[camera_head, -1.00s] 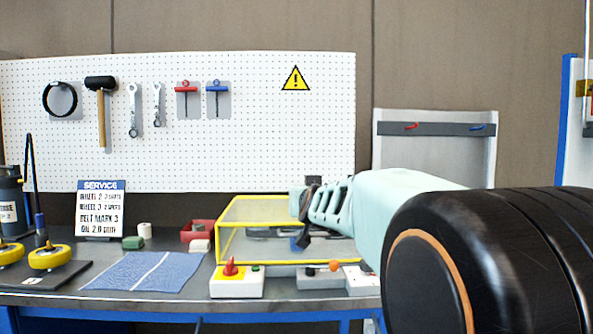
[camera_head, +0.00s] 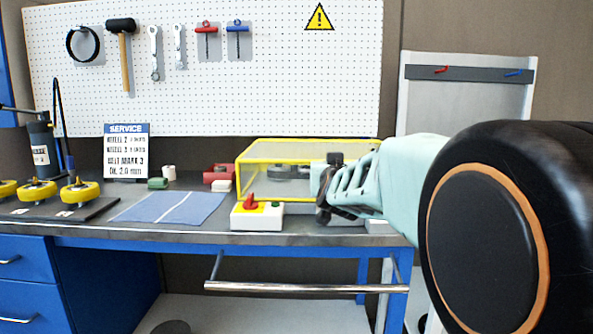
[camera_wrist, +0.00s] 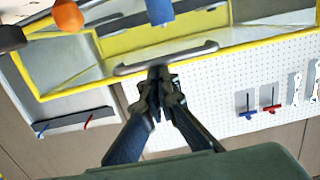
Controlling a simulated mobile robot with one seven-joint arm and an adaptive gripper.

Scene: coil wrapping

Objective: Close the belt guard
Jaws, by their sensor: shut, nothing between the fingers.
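The belt guard (camera_head: 238,170) is a clear box with yellow edges on the bench, right of the blue cloth. It also shows in the wrist view as a yellow-edged clear panel (camera_wrist: 75,67) with a grey bar handle (camera_wrist: 165,58). How far the guard is open I cannot tell. My gripper (camera_head: 322,200) is in front of the guard's right part and hides some of it. In the wrist view my gripper (camera_wrist: 158,76) has its fingers together, with tips close at the handle; whether they touch it is unclear.
A white switch box (camera_head: 257,218) with a red knob stands in front of the guard. An orange knob (camera_wrist: 68,15) shows in the wrist view. Left are the blue cloth (camera_head: 170,207), service sign (camera_head: 126,152) and yellow wheels (camera_head: 80,192). A metal rail (camera_head: 300,287) runs below the bench front.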

